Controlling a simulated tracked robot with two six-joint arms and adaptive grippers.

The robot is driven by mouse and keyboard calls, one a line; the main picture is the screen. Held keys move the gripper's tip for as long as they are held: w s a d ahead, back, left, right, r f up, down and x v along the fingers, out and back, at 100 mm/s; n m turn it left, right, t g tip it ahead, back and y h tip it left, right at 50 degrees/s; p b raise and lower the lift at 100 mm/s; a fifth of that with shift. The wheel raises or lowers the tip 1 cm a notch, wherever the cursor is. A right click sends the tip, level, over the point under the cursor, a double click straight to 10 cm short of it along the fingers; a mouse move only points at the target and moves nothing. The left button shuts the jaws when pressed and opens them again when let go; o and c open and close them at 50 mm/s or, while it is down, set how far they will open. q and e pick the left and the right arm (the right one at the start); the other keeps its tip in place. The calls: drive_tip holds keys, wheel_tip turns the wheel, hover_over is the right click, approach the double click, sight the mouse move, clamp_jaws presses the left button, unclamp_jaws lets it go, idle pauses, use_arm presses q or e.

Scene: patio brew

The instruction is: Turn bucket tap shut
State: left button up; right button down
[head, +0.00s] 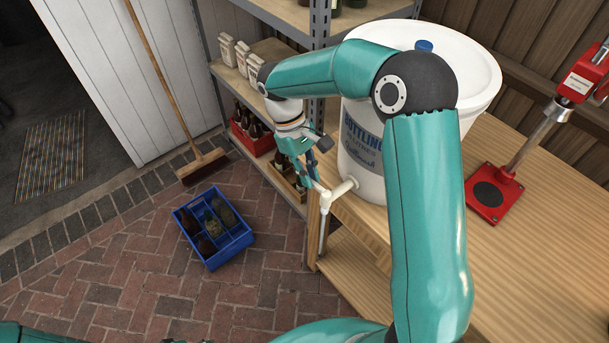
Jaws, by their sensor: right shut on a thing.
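The white bottling bucket (361,185) stands on the wooden bench near its left edge, with blue lettering on its side. Its white tap (341,188) sticks out low on the left, over the bench edge, and a pale tube (323,235) hangs down from it. My right gripper (315,181) reaches down over the bucket's left side and is shut on the tap's handle end. The fingers partly cover the handle, so its exact angle is hard to tell.
A blue crate (248,237) with bottles sits on the brick floor, left of the bench (522,258). A metal shelf (219,80) with cartons and a red crate (260,143) stands behind. A red capper (494,190) is on the right. A broom (203,163) leans on the wall.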

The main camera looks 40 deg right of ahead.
drive_tip(key=shift+d+m+y, duration=0.3)
drive_tip(key=shift+m, duration=0.4)
drive_tip(key=c, duration=1.2)
unclamp_jaws()
drive_tip(key=v, duration=1.2)
drive_tip(key=shift+w+f, duration=0.1)
